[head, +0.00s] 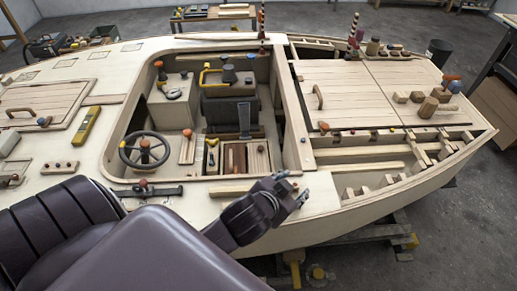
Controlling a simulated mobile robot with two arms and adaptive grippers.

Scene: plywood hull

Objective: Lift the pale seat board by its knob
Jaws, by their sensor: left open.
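My left gripper (293,192) is open, above the near side deck of the hull, with nothing seen between its fingers. I cannot tell for sure whether this is the seat board. The gripper is apart from this knob, nearer to me. Narrow pale boards (352,167) lie across the open bay at the right. My right gripper is not in view.
The cockpit has a steering wheel (145,150) and a dark seat-like block (222,105). A pale wooden bar (231,191) lies on the near deck, left of the gripper. Several wooden blocks (428,107) stand on the right deck.

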